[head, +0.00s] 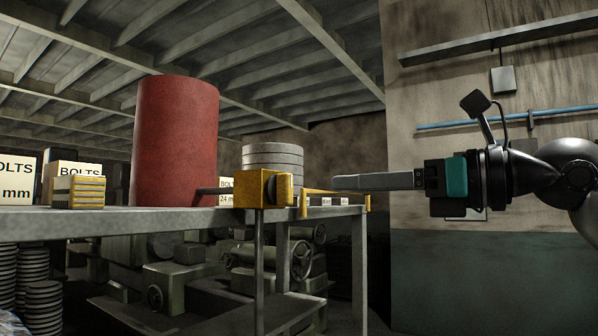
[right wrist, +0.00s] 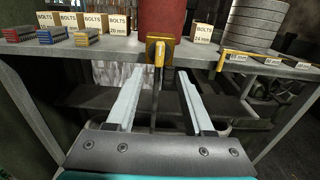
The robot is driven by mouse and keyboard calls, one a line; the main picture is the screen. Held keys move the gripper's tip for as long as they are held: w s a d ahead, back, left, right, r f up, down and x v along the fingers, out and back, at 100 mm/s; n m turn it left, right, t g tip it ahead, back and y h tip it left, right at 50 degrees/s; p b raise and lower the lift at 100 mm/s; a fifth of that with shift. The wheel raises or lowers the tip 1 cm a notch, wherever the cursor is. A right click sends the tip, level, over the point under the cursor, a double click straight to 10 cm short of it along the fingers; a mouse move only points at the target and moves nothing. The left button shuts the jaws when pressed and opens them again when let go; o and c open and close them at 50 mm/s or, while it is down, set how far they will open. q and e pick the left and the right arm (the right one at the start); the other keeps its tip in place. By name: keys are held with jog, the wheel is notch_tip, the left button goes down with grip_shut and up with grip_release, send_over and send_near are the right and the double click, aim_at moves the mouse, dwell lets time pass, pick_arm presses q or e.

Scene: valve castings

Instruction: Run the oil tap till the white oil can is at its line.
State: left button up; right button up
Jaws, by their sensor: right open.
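A yellow tap block (head: 262,188) sits at the shelf's front edge, by the foot of a red drum (head: 177,140). In the right wrist view the tap (right wrist: 158,47) shows a yellow lever at its front. A thin dark upright line (head: 259,255) runs down below the tap; I cannot tell whether it is oil or a post. My right gripper (head: 340,183) is open and empty, to the right of the tap in the head view. In the right wrist view its fingers (right wrist: 159,75) point at the tap, one either side, apart from it. I cannot make out the white oil can or its line.
The grey shelf (head: 100,222) carries bolt boxes (head: 75,173), grey discs (head: 272,160) and a yellow-edged label strip (head: 335,200). Valve castings (head: 180,275) lie below. A wall with a blue pipe (head: 455,124) stands behind my right arm.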

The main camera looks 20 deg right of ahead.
aim_at(291, 187)
jog(key=p+x, duration=0.3)
jog(key=x, duration=0.6)
jog(key=shift+r, duration=0.15)
jog(key=shift+w+a, duration=0.2)
jog(key=shift+w, duration=0.05)
jog(key=shift+c, duration=0.2)
grip_shut()
